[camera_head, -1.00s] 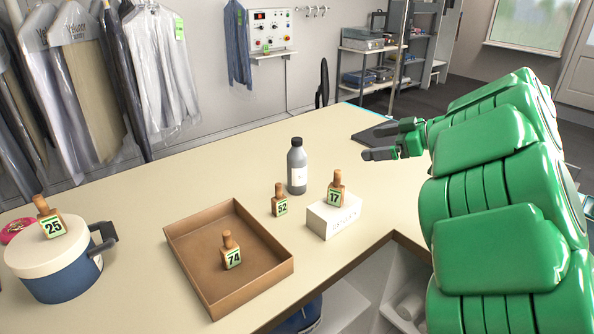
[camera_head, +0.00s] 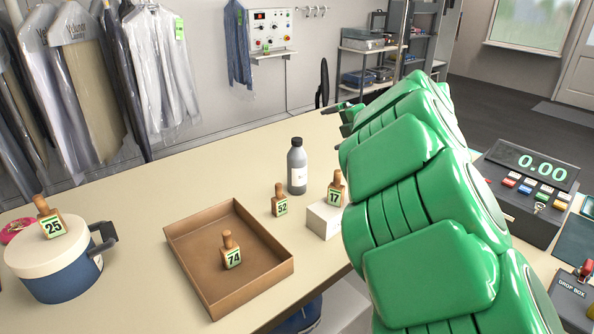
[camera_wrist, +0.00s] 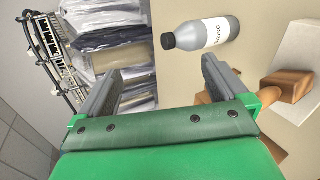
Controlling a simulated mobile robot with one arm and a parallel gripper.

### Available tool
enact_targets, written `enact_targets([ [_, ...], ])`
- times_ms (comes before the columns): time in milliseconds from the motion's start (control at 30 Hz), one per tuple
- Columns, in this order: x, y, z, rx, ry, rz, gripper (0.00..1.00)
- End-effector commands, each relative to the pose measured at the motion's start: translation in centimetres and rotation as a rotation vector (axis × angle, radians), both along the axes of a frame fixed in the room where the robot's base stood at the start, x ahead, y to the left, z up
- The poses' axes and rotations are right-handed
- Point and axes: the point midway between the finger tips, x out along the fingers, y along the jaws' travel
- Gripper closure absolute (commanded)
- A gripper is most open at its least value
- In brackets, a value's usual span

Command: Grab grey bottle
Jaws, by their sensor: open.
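The grey bottle (camera_head: 297,167) with a black cap and white label stands upright on the counter, behind wooden tag 52 (camera_head: 280,200). In the wrist view the bottle (camera_wrist: 205,34) lies sideways in the picture, beyond the fingertips and towards the right finger. My gripper (camera_wrist: 160,82) is open with nothing between its fingers. It is apart from the bottle. In the head view my green arm reaches in from the right and hides most of the gripper, which is to the right of the bottle.
Wooden tag 17 (camera_head: 336,188) stands on a white box (camera_head: 324,219) right of the bottle. A brown tray (camera_head: 201,286) holds tag 74 (camera_head: 231,251). A blue pot (camera_head: 62,276) with tag 25 is at left. A cash register (camera_head: 526,190) is at right. The counter behind the bottle is clear.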

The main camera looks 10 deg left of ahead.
Motion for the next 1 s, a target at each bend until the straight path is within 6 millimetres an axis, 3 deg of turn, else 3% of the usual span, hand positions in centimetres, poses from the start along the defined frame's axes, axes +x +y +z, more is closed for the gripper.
enact_targets([
  [500,2.6,6.5,0.7,-0.681,-0.558,0.197,0.0],
  [867,2.9,9.1,1.3,-1.04,-0.768,0.295,0.0],
  [1000,2.9,9.0,-1.4,-1.037,-0.762,0.296,0.0],
])
